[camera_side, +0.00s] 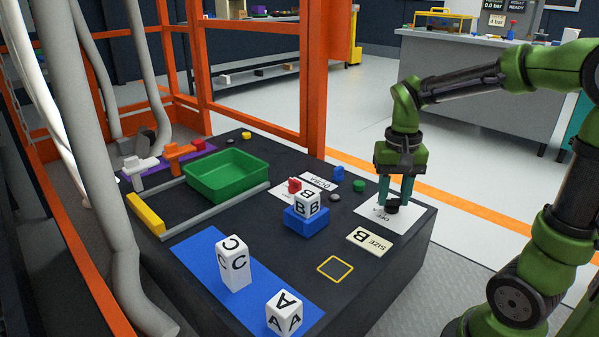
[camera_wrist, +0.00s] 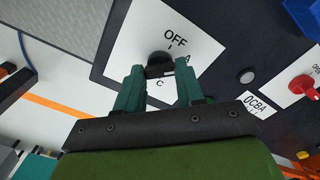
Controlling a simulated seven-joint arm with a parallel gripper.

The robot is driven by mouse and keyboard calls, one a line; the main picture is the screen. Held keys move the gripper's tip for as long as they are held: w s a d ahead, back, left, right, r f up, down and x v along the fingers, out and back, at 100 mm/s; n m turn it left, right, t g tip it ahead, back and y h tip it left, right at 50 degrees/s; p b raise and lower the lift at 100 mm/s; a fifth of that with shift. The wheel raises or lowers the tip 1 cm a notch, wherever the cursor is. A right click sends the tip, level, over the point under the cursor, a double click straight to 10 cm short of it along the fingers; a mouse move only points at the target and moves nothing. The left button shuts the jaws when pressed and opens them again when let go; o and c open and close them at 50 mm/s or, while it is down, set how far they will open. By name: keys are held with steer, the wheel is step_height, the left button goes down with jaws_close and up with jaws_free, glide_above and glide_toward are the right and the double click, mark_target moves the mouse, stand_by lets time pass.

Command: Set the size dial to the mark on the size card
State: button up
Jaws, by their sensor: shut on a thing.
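The size dial is a black knob (camera_side: 392,207) on a white plate (camera_side: 372,213) at the right of the dark table. The wrist view also shows the dial (camera_wrist: 158,60), with OFF, a partly covered A and C printed around it. My gripper (camera_side: 396,199) points down, its two teal fingers shut on the knob from either side. The fingers hide some of the marks, and I cannot tell which mark the dial points at. The size card (camera_side: 369,241) reads "SIZE B" and lies flat in front of the plate.
A block marked B (camera_side: 306,204) sits on a blue stand (camera_side: 305,220). Blocks marked C (camera_side: 234,265) and A (camera_side: 284,313) stand on a blue mat. A red knob (camera_side: 294,186), a green button (camera_side: 359,186) and a green tray (camera_side: 227,174) are farther left.

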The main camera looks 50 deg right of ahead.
mark_target(393, 199)
steer(key=m, duration=0.5)
steer(key=shift+r+m, duration=0.1)
steer(key=shift+m, duration=2.5)
steer(key=o, duration=1)
steer(key=shift+o, duration=0.2)
step_height(393, 199, up, 17)
